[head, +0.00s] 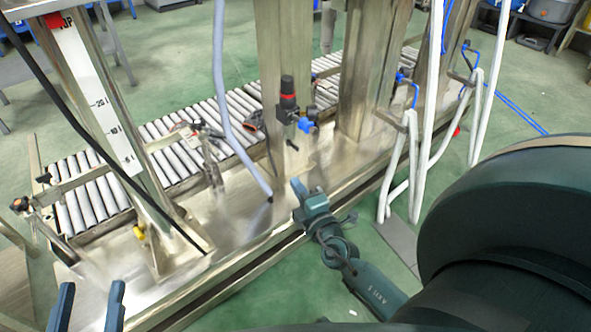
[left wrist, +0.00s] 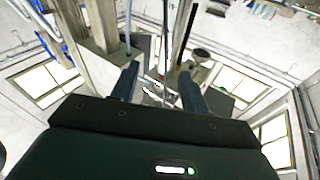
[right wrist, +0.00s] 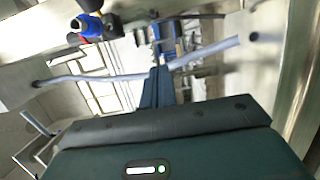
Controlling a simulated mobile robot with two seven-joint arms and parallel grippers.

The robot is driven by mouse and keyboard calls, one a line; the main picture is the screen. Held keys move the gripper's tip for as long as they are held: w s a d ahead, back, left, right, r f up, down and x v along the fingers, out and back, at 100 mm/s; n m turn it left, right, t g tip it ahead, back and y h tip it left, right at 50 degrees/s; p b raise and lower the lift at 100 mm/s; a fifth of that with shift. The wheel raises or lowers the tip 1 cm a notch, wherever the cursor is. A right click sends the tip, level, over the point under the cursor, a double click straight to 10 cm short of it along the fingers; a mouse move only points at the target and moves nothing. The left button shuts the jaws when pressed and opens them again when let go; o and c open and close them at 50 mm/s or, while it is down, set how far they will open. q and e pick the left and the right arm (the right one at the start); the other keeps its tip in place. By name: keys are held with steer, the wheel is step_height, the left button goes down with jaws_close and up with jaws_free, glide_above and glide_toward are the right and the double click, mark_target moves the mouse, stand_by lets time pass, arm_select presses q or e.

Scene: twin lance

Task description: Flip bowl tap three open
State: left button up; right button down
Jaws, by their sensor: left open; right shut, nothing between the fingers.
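Several small taps with blue handles show in the head view. One blue handle (head: 308,126) is on the middle column beside a black and red regulator (head: 288,97). Another blue lever (head: 405,77) is on the column to its right. I cannot tell which is bowl tap three or whether it is open. My right gripper (head: 298,190) is shut and empty, below and apart from the middle blue handle. In the right wrist view its fingers (right wrist: 157,88) are together. My left gripper (head: 89,305) is open and empty at the lower left; its fingers are apart in the left wrist view (left wrist: 158,90).
A roller conveyor (head: 240,105) runs behind the steel columns. A grey hose (head: 222,90) hangs in front of it, left of the regulator. White hoses (head: 428,130) hang at the right. A scale post (head: 100,95) stands at the left. Green floor (head: 290,275) is free in front.

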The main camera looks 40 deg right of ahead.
mark_target(293, 146)
arm_select(q)
steer(key=shift+w+d+r+m+t+h+b, duration=0.1)
steer(key=shift+w+r+m+t+h+b, duration=0.1)
steer(key=shift+r+h+b, duration=0.45)
steer(key=shift+w+r+m+t+h+b, duration=0.1)
steer(key=shift+r+m+h+b, duration=0.15)
steer(key=shift+b, duration=0.7)
arm_select(e)
steer(key=w+d, duration=0.5)
steer(key=w, duration=0.4)
steer(key=shift+w+d, duration=0.25)
arm_select(q)
steer(key=shift+f, duration=0.15)
